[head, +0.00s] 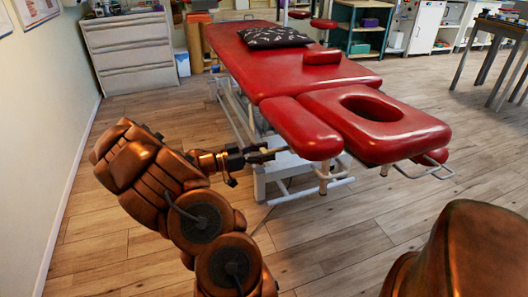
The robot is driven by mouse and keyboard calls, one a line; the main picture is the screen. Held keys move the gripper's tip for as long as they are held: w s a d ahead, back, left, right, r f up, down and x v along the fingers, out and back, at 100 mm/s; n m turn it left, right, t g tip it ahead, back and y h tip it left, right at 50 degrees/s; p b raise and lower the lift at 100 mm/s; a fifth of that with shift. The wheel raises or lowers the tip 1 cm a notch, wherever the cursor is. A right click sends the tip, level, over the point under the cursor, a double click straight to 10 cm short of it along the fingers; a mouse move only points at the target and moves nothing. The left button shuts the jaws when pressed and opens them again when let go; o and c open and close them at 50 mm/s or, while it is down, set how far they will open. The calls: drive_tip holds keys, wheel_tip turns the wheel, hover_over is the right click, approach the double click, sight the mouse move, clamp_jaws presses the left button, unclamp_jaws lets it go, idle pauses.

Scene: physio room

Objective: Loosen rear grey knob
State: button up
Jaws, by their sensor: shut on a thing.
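The red treatment table (290,68) stretches away from me, with a face hole in its near headrest and padded armrests beside it. My gripper (266,154) reaches in from the left, just left of the near armrest (307,130) and below the table top. Its dark fingers are shut on a small part at the table's side, at the end of a thin light rod (283,149). This fits the grey knob, but the fingers hide most of it and its shape is too small to make out.
White metal legs and bars (320,185) stand under the table, close to my gripper. A patterned cushion (273,37) lies on the table. A grey cabinet (130,55) stands at the back left, and a dark table (500,30) at the right. The wooden floor (400,215) in front is clear.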

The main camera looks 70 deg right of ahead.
drive_tip(key=c, duration=0.4)
drive_tip(key=shift+n, duration=0.4)
drive_tip(key=n+b, duration=0.1)
drive_tip(key=n, duration=0.1)
drive_tip(key=shift+n+b, duration=0.3)
drive_tip(key=shift+n, duration=0.1)
drive_tip(key=n, duration=0.4)
drive_tip(key=shift+w+d+n, duration=0.15)
drive_tip(key=shift+n, duration=0.15)
drive_tip(key=n+p, duration=0.2)
drive_tip(key=n, duration=0.3)
drive_tip(key=n+p, duration=0.2)
drive_tip(key=n, duration=0.2)
drive_tip(key=shift+w+f+n, duration=0.1)
drive_tip(key=shift+f+n, duration=0.05)
drive_tip(key=shift+n, duration=0.15)
drive_tip(key=shift+p, duration=0.3)
